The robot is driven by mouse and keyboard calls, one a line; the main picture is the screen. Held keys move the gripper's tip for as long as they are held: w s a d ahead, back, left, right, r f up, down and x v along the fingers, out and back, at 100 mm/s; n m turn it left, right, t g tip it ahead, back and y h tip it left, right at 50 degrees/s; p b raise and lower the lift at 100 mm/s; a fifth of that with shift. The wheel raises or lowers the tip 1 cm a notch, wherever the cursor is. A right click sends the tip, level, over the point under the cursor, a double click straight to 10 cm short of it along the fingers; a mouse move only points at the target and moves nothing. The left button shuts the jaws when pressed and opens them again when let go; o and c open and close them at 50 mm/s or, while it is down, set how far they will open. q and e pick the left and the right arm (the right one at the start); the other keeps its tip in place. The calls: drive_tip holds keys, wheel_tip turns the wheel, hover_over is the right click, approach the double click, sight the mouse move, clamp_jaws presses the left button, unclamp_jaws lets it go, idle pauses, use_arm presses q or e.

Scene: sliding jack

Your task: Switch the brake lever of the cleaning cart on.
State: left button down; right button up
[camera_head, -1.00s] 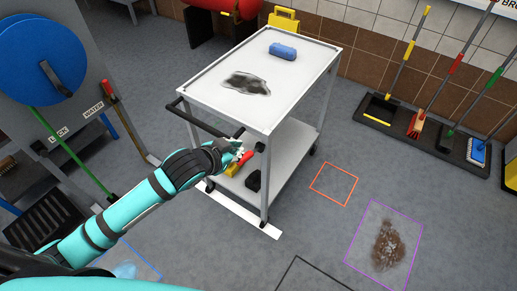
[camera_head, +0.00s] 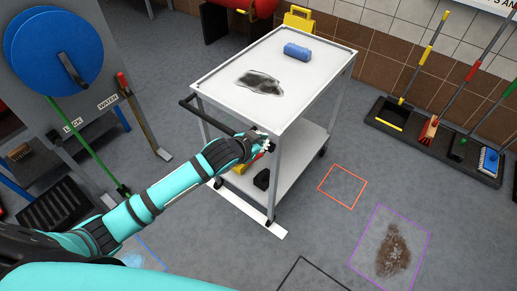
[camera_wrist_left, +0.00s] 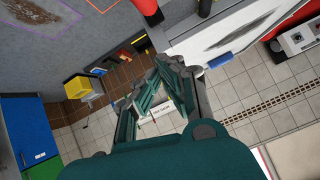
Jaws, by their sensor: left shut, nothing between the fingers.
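The white cleaning cart (camera_head: 300,97) stands in the middle of the head view, with a dark push handle (camera_head: 213,117) on its near left end. A small red part (camera_head: 258,157) and a yellow part (camera_head: 240,168) show low at that end, partly behind my left gripper. I cannot tell whether either is the brake lever or how it is set. My left gripper (camera_head: 266,145) is shut and empty, just below the cart's near top corner. Contact with the cart is unclear. The gripper's fingers also show in the left wrist view (camera_wrist_left: 163,80). My right gripper is out of view.
A blue sponge-like block (camera_head: 297,51) and a dark stain (camera_head: 260,83) are on the cart top. A panel with a blue hose reel (camera_head: 54,50) stands at left, and brooms in a tray (camera_head: 432,140) at right.

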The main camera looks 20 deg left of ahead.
use_arm(q)
drive_tip(key=shift+a+f+p, duration=0.2)
drive_tip(key=shift+a+f, duration=0.05)
drive_tip(key=shift+f, duration=0.9)
drive_tip(key=shift+a+f+p, duration=0.15)
drive_tip(key=shift+a+f, duration=0.1)
drive_tip(key=shift+f, duration=0.9)
drive_tip(key=shift+s+f, duration=0.1)
